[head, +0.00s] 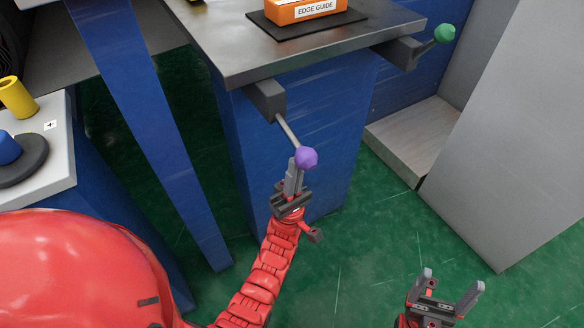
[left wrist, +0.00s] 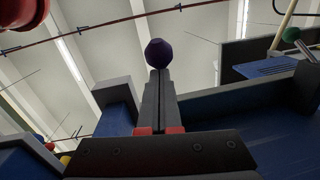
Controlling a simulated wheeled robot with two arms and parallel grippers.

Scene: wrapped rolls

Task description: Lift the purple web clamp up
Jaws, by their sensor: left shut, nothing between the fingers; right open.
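The purple web clamp is a lever with a purple faceted knob (head: 306,158) on a thin grey rod. The rod slopes down to the right from a grey block (head: 267,98) at the grey top's front edge. My left gripper (head: 294,170) is shut with nothing between its fingers. Its fingertips are right at the knob, seemingly just below it; I cannot tell if they touch. In the left wrist view the knob (left wrist: 158,53) shows just past the closed fingertips (left wrist: 159,72). My right gripper (head: 455,281) is open and empty, low at the right, far from the clamp.
A green-knobbed lever (head: 444,33) sits on another block to the right. An orange "EDGE GUIDE" block (head: 305,10) lies on the grey top (head: 237,55). A blue post (head: 140,110) stands left of the clamp. A grey panel (head: 515,130) stands at right. Green floor is open between.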

